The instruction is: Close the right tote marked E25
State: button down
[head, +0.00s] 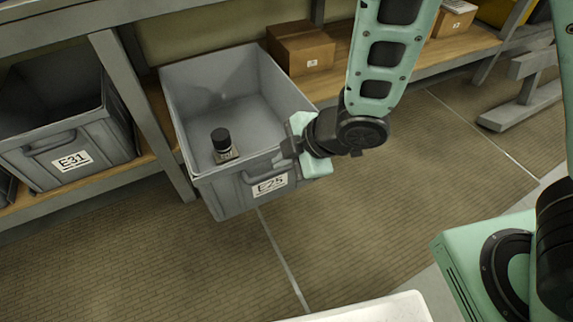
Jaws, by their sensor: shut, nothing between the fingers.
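The grey tote marked E25 (200,182) is pulled out from the wooden shelf, its front end jutting over the floor. Its label shows on the front face below a handle. Inside it stands a small jar with a black cap (222,146). My gripper (284,160) is at the tote's front right, by the front rim and handle. The fingertips are small and partly hidden, so I cannot tell whether they touch the tote. The gripper is shut with nothing held.
A second grey tote marked E31 (108,132) sits to the left, past a grey shelf post (140,105). A cardboard box (300,48) stands on the shelf behind E25. A white surface edge (385,308) shows at the bottom. The floor (370,225) in front is clear.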

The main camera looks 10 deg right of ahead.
aim_at(247, 165)
jog(key=w+a+f+b, duration=0.1)
jog(key=w+f, duration=0.1)
jog(key=w+a+f+b, duration=0.1)
jog(key=w+a+f, duration=0.1)
jog(key=w+a+f+b, duration=0.1)
jog(key=w+f, duration=0.1)
jog(key=shift+a+f+b, duration=0.35)
jog(key=shift+a, duration=0.05)
jog(key=shift+w+a, duration=0.15)
jog(key=shift+w, duration=0.3)
